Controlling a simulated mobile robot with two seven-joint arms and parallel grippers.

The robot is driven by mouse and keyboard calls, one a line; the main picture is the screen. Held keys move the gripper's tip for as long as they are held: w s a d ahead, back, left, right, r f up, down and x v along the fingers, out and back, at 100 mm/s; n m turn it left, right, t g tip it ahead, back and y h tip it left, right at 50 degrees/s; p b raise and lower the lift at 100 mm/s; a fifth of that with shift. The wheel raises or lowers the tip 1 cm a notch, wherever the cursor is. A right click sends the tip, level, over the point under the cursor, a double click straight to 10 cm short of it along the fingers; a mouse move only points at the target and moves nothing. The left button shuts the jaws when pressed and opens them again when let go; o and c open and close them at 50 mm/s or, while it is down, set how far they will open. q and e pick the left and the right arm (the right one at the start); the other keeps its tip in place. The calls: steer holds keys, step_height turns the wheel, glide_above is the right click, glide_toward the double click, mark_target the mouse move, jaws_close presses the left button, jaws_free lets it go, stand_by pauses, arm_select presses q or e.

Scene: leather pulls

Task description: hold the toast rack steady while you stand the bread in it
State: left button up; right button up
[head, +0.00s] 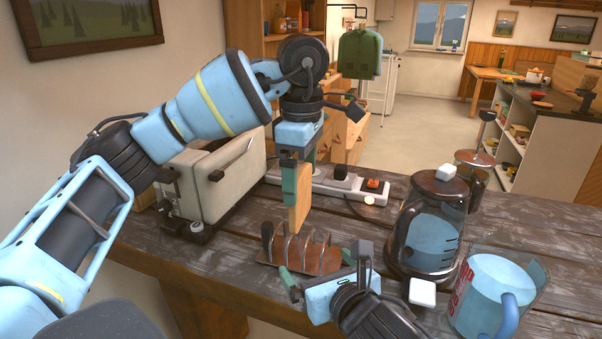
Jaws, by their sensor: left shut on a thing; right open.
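The toast rack (330,262) stands on the dark wooden table, a brown base with several upright metal loops. My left gripper (298,182) is shut on a slice of bread (302,208) and holds it upright over the back of the rack. The slice's lower edge is close to the loops; I cannot tell if it touches them or sits between them. My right gripper (317,270) is open at the near side of the rack, its green fingers apart toward the rack's two ends. Contact with the rack is not clear.
A cream toaster (215,180) stands at the left behind the rack. A power strip (330,187) lies behind it. Bare table lies left of the rack.

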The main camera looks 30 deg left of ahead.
mark_target(307, 253)
steer(key=shift+x, duration=4.1)
steer(key=shift+f, duration=0.1)
steer(key=c, duration=0.9)
arm_select(q)
steer(key=w+n, duration=0.1)
steer(key=n, duration=0.1)
steer(key=w+n, duration=0.1)
steer(key=n, duration=0.1)
steer(key=w+a+f+n, duration=0.1)
steer(key=n, duration=0.1)
steer(key=shift+w+f, duration=0.1)
steer(key=shift+w, duration=0.05)
